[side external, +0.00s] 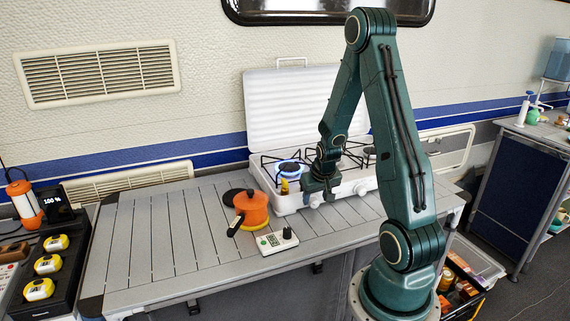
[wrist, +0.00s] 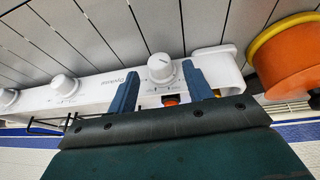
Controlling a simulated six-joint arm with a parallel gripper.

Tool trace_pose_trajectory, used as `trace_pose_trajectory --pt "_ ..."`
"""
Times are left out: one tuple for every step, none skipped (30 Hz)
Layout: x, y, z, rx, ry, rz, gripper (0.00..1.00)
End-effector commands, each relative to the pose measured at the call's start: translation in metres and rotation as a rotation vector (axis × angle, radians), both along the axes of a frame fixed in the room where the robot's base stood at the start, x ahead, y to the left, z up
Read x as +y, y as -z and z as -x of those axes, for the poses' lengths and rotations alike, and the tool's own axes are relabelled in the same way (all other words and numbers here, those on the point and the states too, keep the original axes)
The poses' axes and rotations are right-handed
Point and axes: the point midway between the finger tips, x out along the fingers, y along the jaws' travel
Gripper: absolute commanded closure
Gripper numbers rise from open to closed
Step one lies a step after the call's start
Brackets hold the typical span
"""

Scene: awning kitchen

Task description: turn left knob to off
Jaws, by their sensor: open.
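The white stove (side external: 290,203) stands on the slatted table with its lid up. A blue flame (side external: 287,167) burns on its left burner. The left knob (side external: 315,201) is white and sits on the front panel. In the wrist view this knob (wrist: 161,68) shows between my two blue fingers, with a dark pointer line on its face. My gripper (side external: 319,190) is open at the panel, with one finger on each side of the knob. It also shows in the wrist view (wrist: 160,76). I cannot tell whether either finger touches the knob.
An orange pot (side external: 251,208) stands left of the stove, with a small white device (side external: 277,240) in front. A yellow item (side external: 284,187) is at the stove's left front. Another knob (side external: 360,190) sits farther right. The table's left part is clear.

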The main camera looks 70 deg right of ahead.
Motion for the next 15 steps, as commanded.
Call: trace_pose_trajectory --pt "-0.001 0.006 -0.001 0.003 0.000 -0.003 0.49" --pt "-0.002 0.008 -0.001 0.002 0.000 -0.002 0.49" --pt "-0.003 0.011 -0.002 0.002 0.000 -0.002 0.49" --pt "-0.004 0.013 -0.003 0.002 0.000 -0.002 0.49" --pt "-0.005 0.015 -0.003 0.002 0.000 -0.002 0.49" --pt "-0.006 0.017 -0.004 0.002 0.000 -0.002 0.49" --pt "-0.006 0.019 -0.004 0.002 0.000 -0.002 0.49" --pt "-0.007 0.021 -0.004 0.001 0.000 -0.001 0.49" --pt "-0.008 0.022 -0.005 0.001 0.000 -0.001 0.49" --pt "-0.008 0.023 -0.005 0.001 0.000 -0.001 0.49" --pt "-0.008 0.024 -0.006 0.000 0.000 0.000 0.49" --pt "-0.009 0.025 -0.006 0.000 0.000 0.000 0.49" --pt "-0.009 0.025 -0.006 0.000 0.000 0.000 0.49" --pt "-0.009 0.026 -0.006 0.001 0.000 -0.001 0.49" --pt "-0.009 0.026 -0.006 0.001 0.000 -0.001 0.49"
